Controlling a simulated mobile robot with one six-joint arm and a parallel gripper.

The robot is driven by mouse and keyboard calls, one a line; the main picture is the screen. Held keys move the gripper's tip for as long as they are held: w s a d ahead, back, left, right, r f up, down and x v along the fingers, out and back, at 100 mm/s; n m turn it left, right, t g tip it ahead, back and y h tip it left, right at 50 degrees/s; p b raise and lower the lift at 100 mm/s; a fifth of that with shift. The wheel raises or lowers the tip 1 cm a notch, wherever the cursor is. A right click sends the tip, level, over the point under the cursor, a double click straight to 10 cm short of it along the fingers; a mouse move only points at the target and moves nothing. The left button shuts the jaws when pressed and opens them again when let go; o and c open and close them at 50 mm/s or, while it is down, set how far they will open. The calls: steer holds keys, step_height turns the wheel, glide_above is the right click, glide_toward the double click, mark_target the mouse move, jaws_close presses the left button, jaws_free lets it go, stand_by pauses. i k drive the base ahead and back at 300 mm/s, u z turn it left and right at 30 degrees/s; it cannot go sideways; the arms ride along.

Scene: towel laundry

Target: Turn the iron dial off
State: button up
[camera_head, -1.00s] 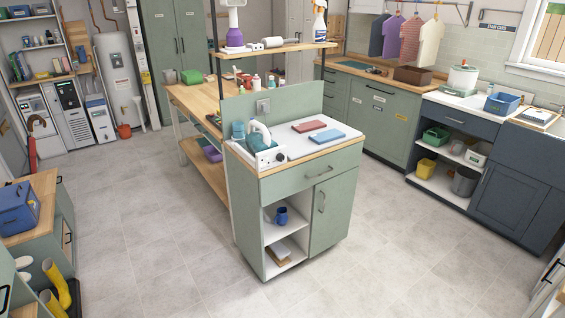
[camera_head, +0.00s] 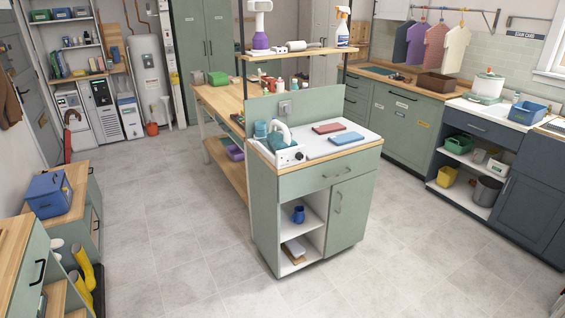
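The iron (camera_head: 281,135), teal with a white handle, stands at the left end of the white top of the green island cabinet (camera_head: 314,184). A white panel with a dark dial (camera_head: 298,156) faces front just below the iron, at the counter's front left edge. The dial is too small to read its setting. My gripper is not in view.
A red folded towel (camera_head: 329,128) and a blue one (camera_head: 347,138) lie on the island top. Open grey floor surrounds the island's front and left. A blue box (camera_head: 48,195) sits on a wooden-topped cabinet at left, with yellow boots (camera_head: 83,269) below.

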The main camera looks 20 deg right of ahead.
mark_target(299, 155)
steer(key=u, duration=0.45)
steer(key=i, duration=1)
